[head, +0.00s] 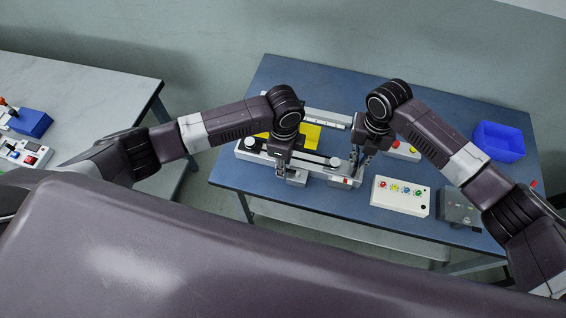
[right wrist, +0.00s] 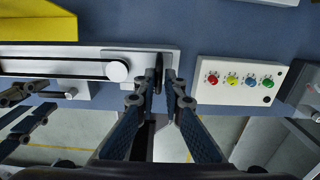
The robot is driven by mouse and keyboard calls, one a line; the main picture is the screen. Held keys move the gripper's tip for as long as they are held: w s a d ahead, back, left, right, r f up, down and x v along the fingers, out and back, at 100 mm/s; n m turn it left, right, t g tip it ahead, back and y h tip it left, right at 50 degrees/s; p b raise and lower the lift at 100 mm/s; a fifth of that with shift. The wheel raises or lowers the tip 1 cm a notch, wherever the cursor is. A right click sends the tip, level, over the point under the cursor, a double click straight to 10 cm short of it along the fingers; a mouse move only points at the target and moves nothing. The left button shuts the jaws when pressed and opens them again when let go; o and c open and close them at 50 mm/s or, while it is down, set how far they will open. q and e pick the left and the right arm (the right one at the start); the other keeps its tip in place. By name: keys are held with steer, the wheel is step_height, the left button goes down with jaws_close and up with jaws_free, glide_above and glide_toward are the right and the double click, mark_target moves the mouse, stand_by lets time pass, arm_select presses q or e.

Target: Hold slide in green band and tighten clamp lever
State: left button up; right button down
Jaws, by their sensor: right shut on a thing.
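The gantry fixture is a pale rail unit (head: 318,168) with a dark belt strip along it; in the right wrist view its plate (right wrist: 90,52) carries a round white pulley (right wrist: 117,70). My right gripper (head: 358,162) is at the fixture's right end, its fingers shut around an upright black lever (right wrist: 158,74), which looks like the clamp lever. My left gripper (head: 282,172) is down at the fixture's left-middle front. Its fingers show at the left of the right wrist view, near a small-knobbed handle (right wrist: 70,94); their grip is unclear. I cannot make out the slide or green band.
A white box with several coloured knobs (head: 401,195) stands right of the fixture, with a grey box (head: 458,207) beside it. A blue bin (head: 497,142) is at the right. A yellow panel (head: 310,136) stands behind the rail. Blue tabletop (head: 300,75) is clear at the back.

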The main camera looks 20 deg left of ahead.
arm_select(q)
step_height(320, 180, up, 12)
steer(key=shift+a, duration=0.15)
arm_select(e)
steer(key=shift+d+f, duration=0.1)
steer(key=shift+d, duration=0.35)
steer(key=c, duration=2.2)
jaws_free()
arm_select(q)
steer(key=shift+d, duration=0.3)
arm_select(e)
steer(key=shift+o, duration=0.8)
arm_select(q)
steer(key=shift+a, duration=0.2)
arm_select(e)
steer(key=shift+a, duration=0.3)
